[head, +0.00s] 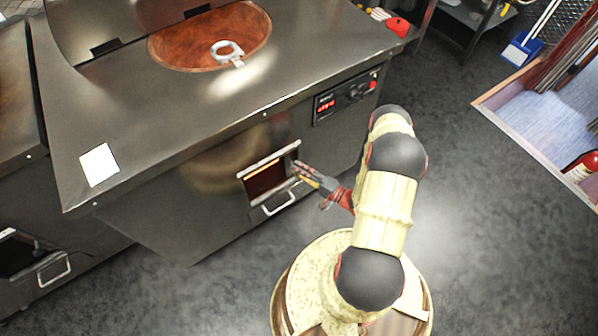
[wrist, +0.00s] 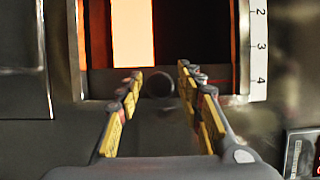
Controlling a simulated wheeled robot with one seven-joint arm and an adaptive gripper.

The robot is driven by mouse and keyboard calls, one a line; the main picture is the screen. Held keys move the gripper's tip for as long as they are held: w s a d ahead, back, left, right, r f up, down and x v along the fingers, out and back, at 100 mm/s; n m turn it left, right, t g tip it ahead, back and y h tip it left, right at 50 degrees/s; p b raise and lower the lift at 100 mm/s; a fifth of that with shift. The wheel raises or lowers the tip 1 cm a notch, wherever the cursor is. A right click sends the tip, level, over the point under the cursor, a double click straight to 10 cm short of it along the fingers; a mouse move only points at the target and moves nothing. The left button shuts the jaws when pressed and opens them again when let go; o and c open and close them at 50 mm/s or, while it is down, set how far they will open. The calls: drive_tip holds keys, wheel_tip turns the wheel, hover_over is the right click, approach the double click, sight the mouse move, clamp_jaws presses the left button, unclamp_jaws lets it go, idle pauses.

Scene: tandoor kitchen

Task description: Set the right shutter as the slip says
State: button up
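The right shutter (head: 265,178) sits in a framed opening low on the front of the steel tandoor, with an orange glow inside. A pale loop handle (head: 279,203) is below it. In the wrist view the opening (wrist: 133,35) glows, with a scale (wrist: 259,45) marked 2, 3 and 4 along its right side. My gripper (head: 300,168) is close in front of the opening's right side. In the wrist view my gripper (wrist: 160,78) has its fingers apart, with a dark round knob (wrist: 160,84) between them; I cannot tell contact. The white slip (head: 99,165) lies on the counter, its writing unreadable.
A second opening with a loop handle (head: 54,269) is at the lower left. The counter has a round clay tandoor mouth (head: 185,48) with a pale ring tool (head: 228,52). A control panel (head: 345,97) is above right of the shutter.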

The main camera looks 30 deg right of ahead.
clamp_jaws()
idle(0.6)
